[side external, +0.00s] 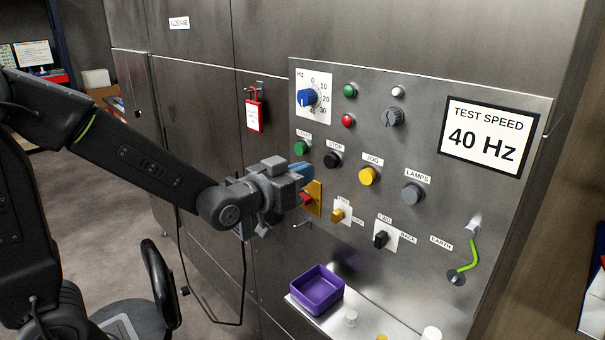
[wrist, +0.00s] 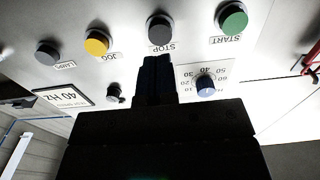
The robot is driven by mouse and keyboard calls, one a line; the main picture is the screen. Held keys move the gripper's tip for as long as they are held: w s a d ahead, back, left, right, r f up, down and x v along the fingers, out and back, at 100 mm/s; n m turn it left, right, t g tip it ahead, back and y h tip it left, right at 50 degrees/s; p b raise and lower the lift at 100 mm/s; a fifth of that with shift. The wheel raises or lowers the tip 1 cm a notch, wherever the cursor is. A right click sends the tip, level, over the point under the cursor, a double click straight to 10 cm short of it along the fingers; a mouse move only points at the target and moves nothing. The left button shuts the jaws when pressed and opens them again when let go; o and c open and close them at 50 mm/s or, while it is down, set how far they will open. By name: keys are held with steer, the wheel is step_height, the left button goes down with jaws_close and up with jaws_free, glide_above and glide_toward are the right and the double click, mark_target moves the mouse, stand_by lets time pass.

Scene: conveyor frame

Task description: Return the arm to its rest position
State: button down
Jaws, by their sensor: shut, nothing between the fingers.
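My gripper (side external: 303,173) is in front of the steel control panel (side external: 455,213) in the side external view, just above a red button (side external: 305,198) on a yellow plate. Its fingers look bluish there, and whether they touch the panel cannot be told. In the wrist view, my gripper (wrist: 157,62) points up the picture with its dark fingers together and nothing between them. The stop button (wrist: 160,28) shows beyond the fingertips, and the blue Hz knob (wrist: 205,85) is to their right.
Green (side external: 301,148), black (side external: 332,160) and yellow (side external: 368,176) buttons stand out from the panel. Small switches (side external: 338,215) and (side external: 381,239) sit lower. A purple tray (side external: 317,286) rests on the ledge below. A red padlock tag (side external: 255,115) hangs left.

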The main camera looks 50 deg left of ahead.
steer(key=s+a+f+g, duration=0.1)
steer(key=s+f+g, duration=0.2)
steer(key=s+g, duration=0.9)
steer(key=s, duration=1.1)
steer(key=shift+f, duration=0.15)
